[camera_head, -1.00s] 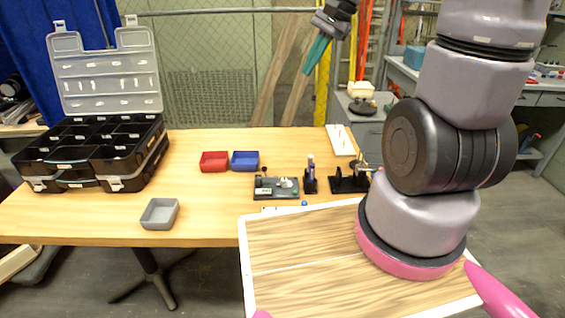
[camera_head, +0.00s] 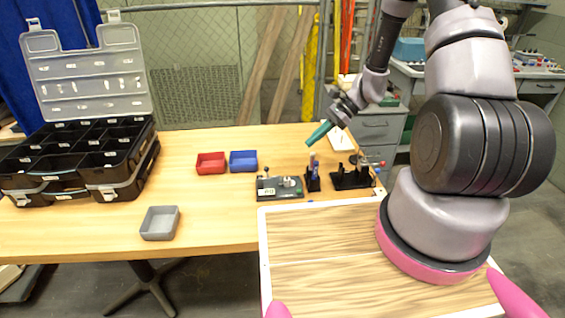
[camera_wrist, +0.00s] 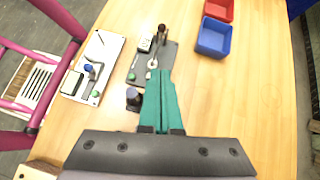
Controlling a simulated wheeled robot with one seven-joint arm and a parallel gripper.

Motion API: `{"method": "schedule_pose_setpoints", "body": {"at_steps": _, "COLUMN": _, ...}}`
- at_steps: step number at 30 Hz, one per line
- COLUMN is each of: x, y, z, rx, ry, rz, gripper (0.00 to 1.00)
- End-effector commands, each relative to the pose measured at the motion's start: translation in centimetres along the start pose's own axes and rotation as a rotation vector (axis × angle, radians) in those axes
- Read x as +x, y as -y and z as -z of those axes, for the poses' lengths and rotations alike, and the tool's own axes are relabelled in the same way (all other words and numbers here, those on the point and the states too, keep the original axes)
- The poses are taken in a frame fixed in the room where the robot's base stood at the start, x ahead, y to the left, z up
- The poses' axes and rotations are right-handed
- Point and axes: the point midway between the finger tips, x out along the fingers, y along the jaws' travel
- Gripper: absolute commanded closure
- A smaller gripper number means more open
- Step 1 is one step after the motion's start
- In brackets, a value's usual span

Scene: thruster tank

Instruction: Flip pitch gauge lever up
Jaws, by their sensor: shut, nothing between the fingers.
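My gripper (camera_head: 310,142) has teal fingers, shut and empty, held above the right part of the table; the fingers also show in the wrist view (camera_wrist: 159,75). A dark panel (camera_wrist: 138,68) lies beyond the fingertips, with a black-knobbed lever (camera_wrist: 162,29), a pale round part and a green button. The dark panel also shows in the head view (camera_head: 266,195). A white panel (camera_wrist: 108,50) to its left carries a bent lever with a blue knob (camera_wrist: 88,67), a display and a green button. No readable label shows which one is the pitch gauge. The fingers touch neither lever visibly.
A red bin (camera_head: 211,163) and a blue bin (camera_head: 243,161) stand left of the dark panel. A small black stand (camera_head: 312,182) is close to its right. A grey tray (camera_head: 160,223) and an open black organizer (camera_head: 105,178) are farther left. A wood-topped tray (camera_head: 330,235) fills the foreground.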

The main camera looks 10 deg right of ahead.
Motion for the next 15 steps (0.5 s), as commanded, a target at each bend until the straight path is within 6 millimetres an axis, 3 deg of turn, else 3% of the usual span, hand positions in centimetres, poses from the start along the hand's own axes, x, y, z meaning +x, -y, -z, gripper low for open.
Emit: {"method": "schedule_pose_setpoints", "body": {"at_steps": 15, "x": 0.86, "y": -0.06, "z": 0.48, "rx": 0.019, "ry": 0.011, "rz": 0.000, "gripper": 1.00}}
